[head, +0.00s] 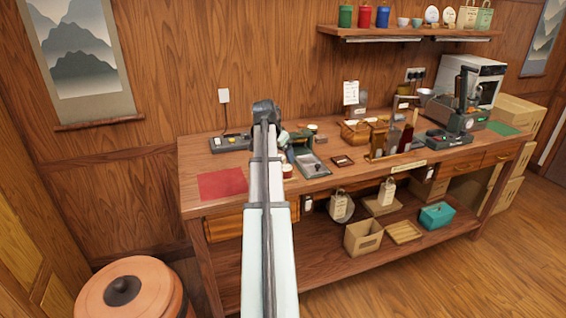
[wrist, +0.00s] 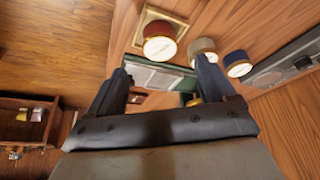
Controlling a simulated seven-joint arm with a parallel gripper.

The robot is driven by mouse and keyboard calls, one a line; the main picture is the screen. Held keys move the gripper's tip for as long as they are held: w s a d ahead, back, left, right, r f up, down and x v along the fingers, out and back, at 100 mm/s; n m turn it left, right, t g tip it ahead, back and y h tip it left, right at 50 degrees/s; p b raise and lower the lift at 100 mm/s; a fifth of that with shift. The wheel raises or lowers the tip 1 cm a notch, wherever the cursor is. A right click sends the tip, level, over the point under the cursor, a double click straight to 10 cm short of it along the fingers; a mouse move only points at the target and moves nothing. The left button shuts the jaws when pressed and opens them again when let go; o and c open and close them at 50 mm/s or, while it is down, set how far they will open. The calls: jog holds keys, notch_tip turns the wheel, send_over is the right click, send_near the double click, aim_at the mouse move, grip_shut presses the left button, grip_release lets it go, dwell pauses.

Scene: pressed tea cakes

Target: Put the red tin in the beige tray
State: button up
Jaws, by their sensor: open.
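The red tin (wrist: 162,29) has a white-topped lid with a gold rim and shows in the wrist view above the gap between my fingers. It appears to stand upright in the square beige tray (wrist: 141,34), whose rim shows around it. In the head view a red tin with a pale top (head: 287,172) stands just right of my arm; the beige tray there seems hidden behind the arm. My gripper (wrist: 162,72) is open, with nothing held between its fingers, and is apart from the tin. In the head view my arm mostly hides the gripper.
A beige tin (wrist: 202,47) and a blue tin (wrist: 238,65) stand beside the red one. A grey-green device (head: 312,164) is close by on the bench. A red mat (head: 222,183) lies at the left. The bench's right side is crowded.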

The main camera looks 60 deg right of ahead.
jog(key=shift+v, duration=2.5)
